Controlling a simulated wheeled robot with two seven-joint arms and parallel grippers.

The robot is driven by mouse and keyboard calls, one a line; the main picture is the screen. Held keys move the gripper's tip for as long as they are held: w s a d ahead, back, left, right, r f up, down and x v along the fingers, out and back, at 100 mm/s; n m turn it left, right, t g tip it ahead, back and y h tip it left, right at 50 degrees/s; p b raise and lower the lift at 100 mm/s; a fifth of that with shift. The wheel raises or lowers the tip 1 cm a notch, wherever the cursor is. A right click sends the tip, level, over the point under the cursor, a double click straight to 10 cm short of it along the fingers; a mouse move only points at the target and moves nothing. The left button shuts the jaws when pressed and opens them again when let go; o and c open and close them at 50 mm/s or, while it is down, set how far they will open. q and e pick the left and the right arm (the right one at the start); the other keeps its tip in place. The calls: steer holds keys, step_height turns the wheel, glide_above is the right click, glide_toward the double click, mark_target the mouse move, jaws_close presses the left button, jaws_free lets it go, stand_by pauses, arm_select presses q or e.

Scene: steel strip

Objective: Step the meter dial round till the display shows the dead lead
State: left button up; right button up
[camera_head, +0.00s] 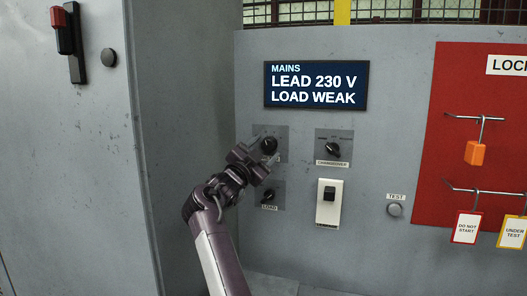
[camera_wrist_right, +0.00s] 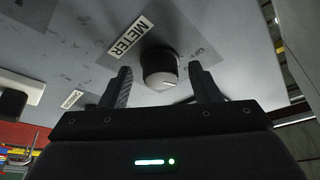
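The display (camera_head: 316,85) reads "MAINS", "LEAD 230 V", "LOAD WEAK". The meter dial (camera_head: 269,145) is a round black knob on a grey plate below the display's left end. In the right wrist view the dial (camera_wrist_right: 160,72) sits beside its "METER" label, with a pale pointer line on its face. My right gripper (camera_head: 262,156) is at the dial; in the wrist view its fingers (camera_wrist_right: 161,78) stand open on either side of the knob, with a gap showing at each side. The gripper partly hides the dial's plate in the head view. My left gripper is out of view.
Below is the load knob (camera_head: 268,196); to the right are the changeover knob (camera_head: 332,149), a white switch (camera_head: 329,202) and the test button (camera_head: 395,210). A red lockout board (camera_head: 440,130) carries an orange padlock (camera_head: 475,153) and tags. A grey cabinet (camera_head: 70,170) stands left.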

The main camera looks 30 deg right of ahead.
steer(key=shift+a+f, duration=0.15)
steer(key=shift+a, duration=0.1)
steer(key=b+v, duration=0.3)
steer(key=v, duration=0.4)
steer(key=shift+s+a, duration=0.15)
stand_by(0.3)
